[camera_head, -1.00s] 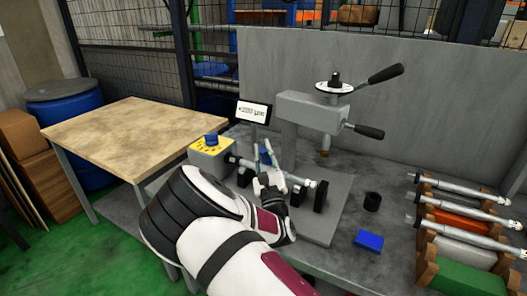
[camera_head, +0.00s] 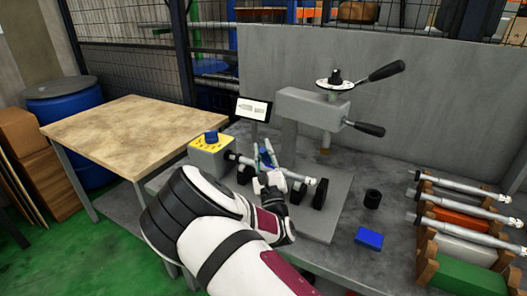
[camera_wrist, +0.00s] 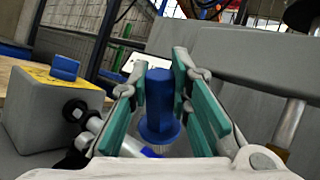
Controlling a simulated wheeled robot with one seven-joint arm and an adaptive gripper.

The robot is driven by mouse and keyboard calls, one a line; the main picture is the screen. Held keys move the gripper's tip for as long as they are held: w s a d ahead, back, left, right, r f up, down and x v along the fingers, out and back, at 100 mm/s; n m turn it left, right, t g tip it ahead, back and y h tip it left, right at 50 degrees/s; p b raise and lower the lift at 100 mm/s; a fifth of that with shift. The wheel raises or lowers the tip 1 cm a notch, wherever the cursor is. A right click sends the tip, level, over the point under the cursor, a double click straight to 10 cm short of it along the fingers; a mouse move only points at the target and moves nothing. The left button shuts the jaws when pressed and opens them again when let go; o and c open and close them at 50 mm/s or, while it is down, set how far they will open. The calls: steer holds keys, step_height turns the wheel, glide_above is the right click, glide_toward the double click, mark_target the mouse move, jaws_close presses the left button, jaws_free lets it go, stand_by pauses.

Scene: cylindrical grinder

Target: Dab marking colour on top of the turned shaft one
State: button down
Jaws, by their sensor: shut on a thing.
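A grey turned shaft (camera_head: 301,178) lies across black supports (camera_head: 320,193) on the grey base of the bench fixture; its left end is by a yellow-topped box. My gripper (camera_head: 266,158) is over the middle of the shaft and hides part of it. In the wrist view, my gripper's teal finger pads (camera_wrist: 158,100) are shut on a blue flanged dabber (camera_wrist: 159,98). Part of the shaft shows below left in the wrist view (camera_wrist: 94,124). Whether the dabber touches the shaft cannot be told.
A press column with handles (camera_head: 310,105) stands just behind. The yellow-topped box (camera_head: 211,147) carries a blue knob. A rack (camera_head: 427,270) holds several shafts. A wooden table (camera_head: 120,130) is clear at left.

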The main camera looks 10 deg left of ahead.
stand_by(0.4)
steer(key=shift+r+p, duration=2.45)
steer(key=shift+r, duration=1.1)
